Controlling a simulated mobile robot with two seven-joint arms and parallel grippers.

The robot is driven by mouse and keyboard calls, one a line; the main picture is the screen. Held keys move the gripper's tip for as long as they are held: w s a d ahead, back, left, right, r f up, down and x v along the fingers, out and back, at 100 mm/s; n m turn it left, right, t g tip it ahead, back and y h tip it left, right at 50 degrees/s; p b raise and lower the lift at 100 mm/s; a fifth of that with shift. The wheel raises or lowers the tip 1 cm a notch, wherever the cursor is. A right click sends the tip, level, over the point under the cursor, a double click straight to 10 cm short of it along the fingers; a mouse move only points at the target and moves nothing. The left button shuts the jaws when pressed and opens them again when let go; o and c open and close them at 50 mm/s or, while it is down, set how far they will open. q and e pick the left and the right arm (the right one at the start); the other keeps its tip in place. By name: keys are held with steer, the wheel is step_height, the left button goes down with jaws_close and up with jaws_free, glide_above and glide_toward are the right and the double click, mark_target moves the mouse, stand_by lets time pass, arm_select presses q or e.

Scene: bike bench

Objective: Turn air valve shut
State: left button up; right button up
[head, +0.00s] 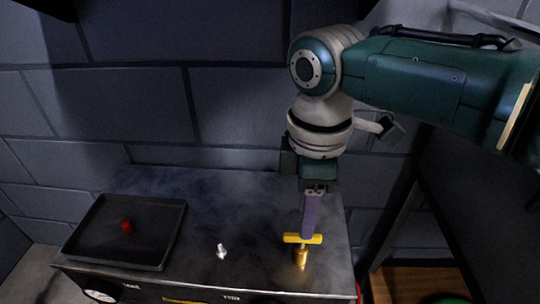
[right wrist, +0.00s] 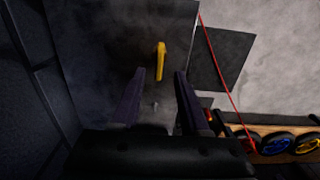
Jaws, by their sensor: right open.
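The air valve has a yellow T-shaped handle (head: 303,239) on a brass stem (head: 301,260), near the right front of the dark bench top. My right gripper (head: 308,234) points down at it from above, its fingertips at the handle in the head view. In the right wrist view the yellow handle (right wrist: 160,60) appears just past the gap between the two open fingers (right wrist: 160,74). Nothing is held between them, and I cannot tell whether a finger touches the handle. My left gripper is not in view.
A black tray (head: 90,250) with a small red item (head: 127,227) is at the left of the bench top (head: 235,205). A small white fitting (head: 222,251) stands between tray and valve. A block wall (head: 130,95) is behind. The right wrist view shows a red line (right wrist: 228,80) and coloured wheels (right wrist: 275,143).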

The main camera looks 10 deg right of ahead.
step_height(320, 180, down, 5)
steer(key=shift+r+b, duration=0.1)
steer(key=shift+b, duration=0.95)
steer(key=shift+c, duration=0.4)
jaws_close()
